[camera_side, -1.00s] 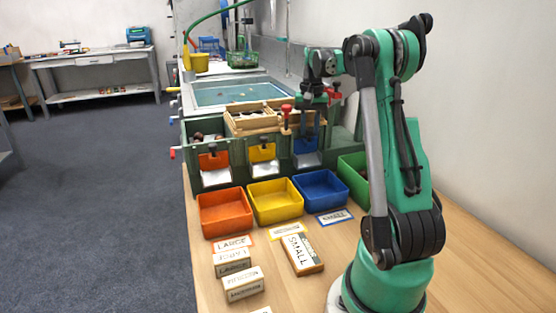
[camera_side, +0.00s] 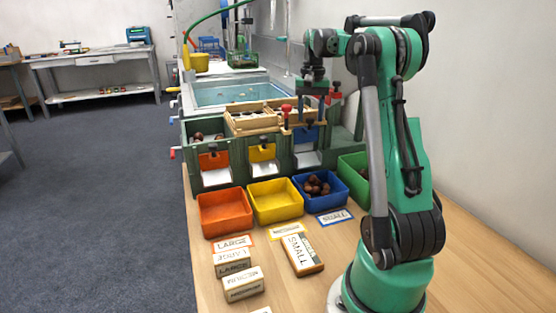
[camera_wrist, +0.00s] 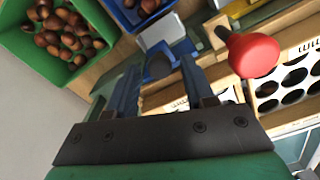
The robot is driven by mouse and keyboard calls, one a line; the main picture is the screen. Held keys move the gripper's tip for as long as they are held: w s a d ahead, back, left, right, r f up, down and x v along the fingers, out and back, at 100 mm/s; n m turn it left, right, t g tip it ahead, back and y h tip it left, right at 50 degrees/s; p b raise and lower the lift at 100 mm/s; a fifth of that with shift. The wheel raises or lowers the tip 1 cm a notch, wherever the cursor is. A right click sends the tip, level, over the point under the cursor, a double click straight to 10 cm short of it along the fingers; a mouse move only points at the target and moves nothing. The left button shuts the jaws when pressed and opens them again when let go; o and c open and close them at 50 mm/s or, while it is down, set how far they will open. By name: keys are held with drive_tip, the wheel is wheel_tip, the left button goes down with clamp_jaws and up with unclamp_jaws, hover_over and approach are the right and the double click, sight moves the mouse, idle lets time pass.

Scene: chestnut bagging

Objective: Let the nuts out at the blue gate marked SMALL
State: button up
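The blue gate (camera_side: 306,137) stands raised at the right of the gate row, with the white chute (camera_side: 306,158) bare below it. Below, the blue bin (camera_side: 339,201) holds several brown nuts (camera_side: 317,186); part of it and its nuts (camera_wrist: 148,5) also show in the wrist view. My gripper (camera_side: 313,112) is above the blue gate. In the wrist view my gripper (camera_wrist: 160,68) has its fingers apart, with a dark round knob (camera_wrist: 158,66) showing between them and gaps on both sides. A card marked SMALL (camera_side: 335,217) lies before the blue bin.
The orange bin (camera_side: 226,221) and yellow bin (camera_side: 276,210) are empty. A green bin (camera_wrist: 23,45) of nuts is at the right end of the row. A red knob (camera_wrist: 252,54) and a wooden sorting tray (camera_wrist: 299,108) are close to my fingers. Labelled boxes (camera_side: 302,254) lie in front.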

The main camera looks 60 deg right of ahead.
sight(310, 118)
drive_tip(key=shift+o, duration=0.3)
drive_tip(key=shift+r, duration=2.8)
drive_tip(key=shift+w+a, duration=0.25)
drive_tip(key=shift+a, duration=0.1)
drive_tip(key=w+a+f+n+t, duration=0.1)
drive_tip(key=w+a+n+t, duration=0.15)
drive_tip(key=a, duration=0.55)
drive_tip(key=w+a+f+n+t+h, duration=0.15)
drive_tip(key=a+n, duration=0.25)
drive_tip(key=a, duration=0.4)
drive_tip(key=w+a+f+n+t, duration=0.1)
drive_tip(key=w+a+f+n, duration=0.15)
drive_tip(key=a, duration=0.55)
drive_tip(key=s+a+f+n+t+y, duration=0.1)
drive_tip(key=s+a+f+n, duration=0.3)
drive_tip(key=a, duration=0.4)
drive_tip(key=shift+a+f+n+t, duration=0.3)
drive_tip(key=shift+f+t, duration=0.1)
drive_tip(key=shift+t, duration=0.2)
drive_tip(key=shift+y, duration=0.25)
